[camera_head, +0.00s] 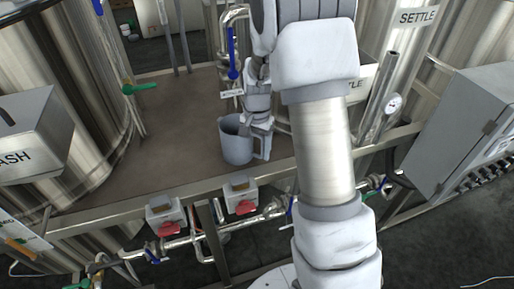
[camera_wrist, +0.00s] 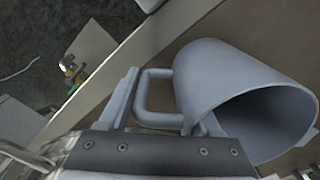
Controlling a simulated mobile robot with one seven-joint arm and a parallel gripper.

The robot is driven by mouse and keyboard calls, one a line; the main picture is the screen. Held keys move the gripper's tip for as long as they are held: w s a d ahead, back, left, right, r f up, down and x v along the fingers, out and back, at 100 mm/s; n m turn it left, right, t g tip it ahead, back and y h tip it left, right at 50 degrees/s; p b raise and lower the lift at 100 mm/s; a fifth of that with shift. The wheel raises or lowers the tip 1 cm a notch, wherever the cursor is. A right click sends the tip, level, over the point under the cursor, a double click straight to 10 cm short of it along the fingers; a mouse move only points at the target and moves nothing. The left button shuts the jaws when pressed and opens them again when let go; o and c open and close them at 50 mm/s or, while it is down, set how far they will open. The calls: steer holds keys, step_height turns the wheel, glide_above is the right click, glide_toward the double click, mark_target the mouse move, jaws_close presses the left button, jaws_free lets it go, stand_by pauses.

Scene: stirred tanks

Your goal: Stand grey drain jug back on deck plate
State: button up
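The grey drain jug (camera_head: 236,143) is upright, mouth up, at the front of the brown deck plate (camera_head: 165,125), with its handle to the right. It looks to rest on the plate, though a small gap under it cannot be ruled out. In the wrist view the jug (camera_wrist: 225,78) shows its open mouth at lower right and its square handle (camera_wrist: 145,93) at left. My gripper (camera_head: 262,125) is at the handle side. In the wrist view its fingers (camera_wrist: 165,112) are spread wide, with the handle between them; the right finger is close to the jug wall.
Steel tanks (camera_head: 75,90) stand left and right of the plate. Pipework with a blue-handled valve (camera_head: 233,60) rises behind the jug. Bare plate lies left of the jug.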

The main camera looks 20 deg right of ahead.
steer(key=shift+o, duration=1.3)
steer(key=shift+r, duration=0.1)
step_height(320, 180, up, 11)
steer(key=shift+r, duration=0.1)
steer(key=shift+s+r, duration=0.15)
steer(key=shift+r, duration=0.55)
steer(key=s+a+r+n+t, duration=0.2)
steer(key=s+r+n, duration=0.2)
steer(key=s, duration=0.7)
steer(key=s+a+r+n+t, duration=0.3)
steer(key=s+r+n, duration=0.2)
steer(key=s, duration=0.6)
steer(key=shift+r+t, duration=0.3)
steer(key=shift+r, duration=0.1)
